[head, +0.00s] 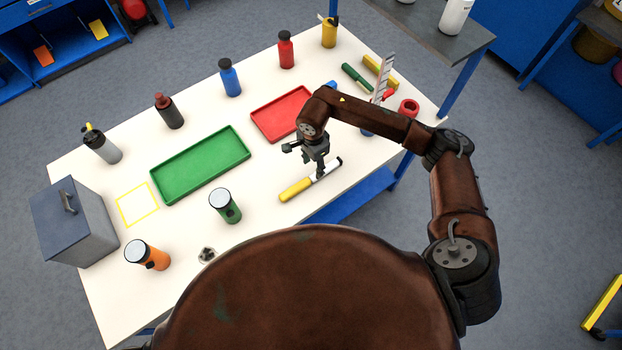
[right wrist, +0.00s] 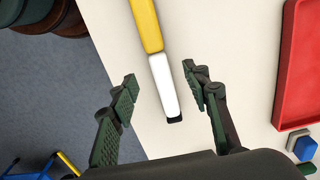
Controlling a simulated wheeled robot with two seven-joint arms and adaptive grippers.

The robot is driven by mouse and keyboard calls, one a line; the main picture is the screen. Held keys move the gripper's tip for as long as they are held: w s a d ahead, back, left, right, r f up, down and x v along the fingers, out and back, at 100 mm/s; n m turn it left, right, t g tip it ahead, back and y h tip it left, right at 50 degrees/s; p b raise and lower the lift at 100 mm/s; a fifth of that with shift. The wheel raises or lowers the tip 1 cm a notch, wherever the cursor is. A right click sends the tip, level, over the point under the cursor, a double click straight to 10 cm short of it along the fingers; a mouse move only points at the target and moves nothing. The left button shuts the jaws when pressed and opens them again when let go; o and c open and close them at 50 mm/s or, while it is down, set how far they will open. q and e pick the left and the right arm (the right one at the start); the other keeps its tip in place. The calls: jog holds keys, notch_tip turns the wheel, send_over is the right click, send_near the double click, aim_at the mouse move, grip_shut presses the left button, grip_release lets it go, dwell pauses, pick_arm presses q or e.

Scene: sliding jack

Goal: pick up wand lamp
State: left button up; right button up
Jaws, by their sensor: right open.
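The wand lamp, a slim stick with a yellow handle and a white tube with a dark tip, lies on the white table near its front edge (head: 296,190). It also shows in the right wrist view (right wrist: 151,30), running from the top to between my fingers. My right gripper (head: 319,172) points down over the white part of the lamp. In the right wrist view the right gripper (right wrist: 161,82) is open, with one finger on either side of the white tube and gaps between. In the head view the gripper hides part of the tube. My left gripper is not in view.
A green tray (head: 200,165) and a red tray (head: 257,126) lie left of the gripper. Several bottles line the far side. A grey box (head: 85,225) stands at the left end.

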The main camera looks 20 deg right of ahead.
aim_at(310, 178)
jog(key=f, duration=0.4)
jog(key=a+f, duration=0.1)
jog(key=f, duration=0.2)
jog(key=shift+s+p, duration=0.3)
jog(key=shift+p, duration=0.1)
jog(key=shift+r, duration=0.1)
grip_shut()
